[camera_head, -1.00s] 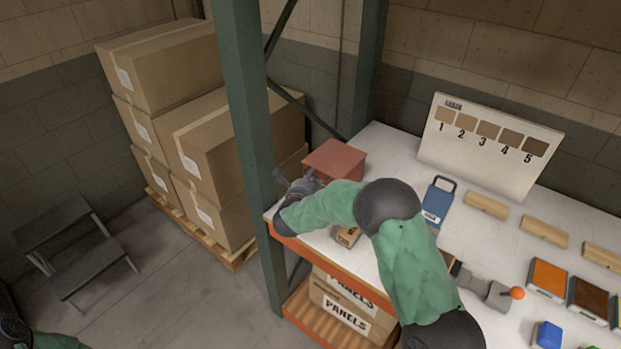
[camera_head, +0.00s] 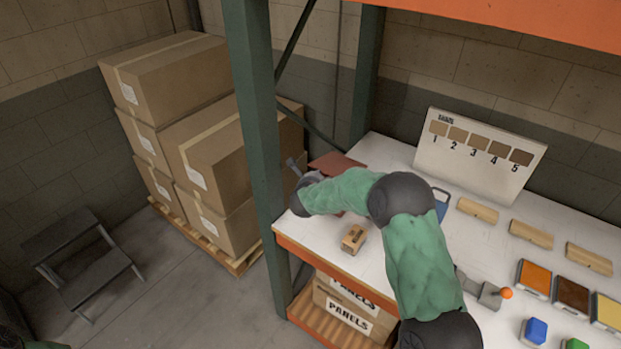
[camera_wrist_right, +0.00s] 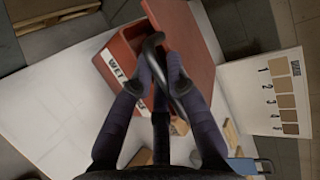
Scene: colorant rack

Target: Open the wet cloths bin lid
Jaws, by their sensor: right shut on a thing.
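The red wet cloths bin (camera_wrist_right: 124,45) shows in the right wrist view, with a white label reading "WET" on its front. Its red lid (camera_wrist_right: 198,55) stands tilted up from the box, and it also shows in the head view (camera_head: 337,162). A dark curved handle (camera_wrist_right: 153,42) passes between the fingers of my right gripper (camera_wrist_right: 160,75), which is shut on it. In the head view my right gripper (camera_head: 298,174) is at the bin's left side, and my arm hides most of the bin. My left gripper is out of view.
A small wooden block (camera_head: 354,238) stands on the white bench (camera_head: 375,150) near my forearm. The green rack post (camera_head: 254,110) is just left of my gripper. A number board (camera_head: 480,155), wooden blocks and colour pads stand to the right.

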